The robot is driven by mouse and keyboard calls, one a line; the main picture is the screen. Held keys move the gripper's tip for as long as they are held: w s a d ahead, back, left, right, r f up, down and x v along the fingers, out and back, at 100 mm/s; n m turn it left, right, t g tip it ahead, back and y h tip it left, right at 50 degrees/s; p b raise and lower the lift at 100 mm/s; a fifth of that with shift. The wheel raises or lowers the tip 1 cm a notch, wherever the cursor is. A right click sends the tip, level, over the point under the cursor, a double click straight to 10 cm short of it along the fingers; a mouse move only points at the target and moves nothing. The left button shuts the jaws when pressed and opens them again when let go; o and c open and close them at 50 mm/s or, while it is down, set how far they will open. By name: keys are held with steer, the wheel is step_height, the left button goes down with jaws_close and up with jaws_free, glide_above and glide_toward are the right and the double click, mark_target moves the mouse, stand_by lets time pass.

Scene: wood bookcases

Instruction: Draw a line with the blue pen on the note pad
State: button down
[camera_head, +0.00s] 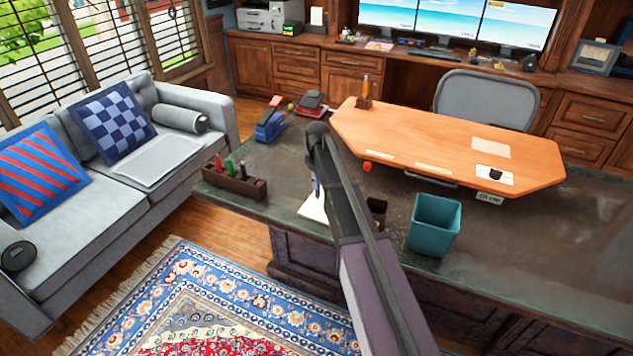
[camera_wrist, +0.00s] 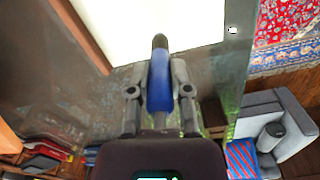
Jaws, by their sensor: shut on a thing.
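My gripper (camera_wrist: 160,95) is shut on the blue pen (camera_wrist: 161,75), one finger on each side of its barrel. The pen's dark end (camera_wrist: 160,42) points away from my gripper and overlaps the edge of the white note pad (camera_wrist: 140,25) in the wrist view. I cannot tell whether the pen touches the paper. The visible paper looks plain white. In the head view the note pad (camera_head: 311,210) lies near the desk's front edge, partly hidden behind my arm. Only a sliver of the blue pen (camera_head: 317,188) shows there; my gripper's fingers are mostly hidden.
A dark holder (camera_head: 225,181) with green, red and black pens stands left of the pad. A teal bin (camera_head: 435,225) and a small dark cup (camera_head: 377,213) stand right of my arm.

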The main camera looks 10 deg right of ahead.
steer(key=shift+f, duration=0.15)
steer(key=shift+s+d, duration=0.65)
steer(key=shift+d, duration=0.2)
stand_by(0.9)
steer(key=shift+s+d, duration=0.2)
steer(key=shift+d, duration=0.05)
steer(key=shift+s+d, duration=0.6)
steer(key=shift+d, duration=0.2)
stand_by(1.0)
steer(key=shift+s+d, duration=0.25)
steer(key=shift+d, duration=0.1)
steer(key=shift+w+a, duration=0.1)
steer(key=shift+a, duration=0.1)
stand_by(0.4)
steer(key=shift+w+a, duration=0.25)
steer(key=shift+a, duration=0.05)
steer(key=shift+w+a, duration=0.6)
steer(key=shift+a, duration=0.2)
stand_by(0.9)
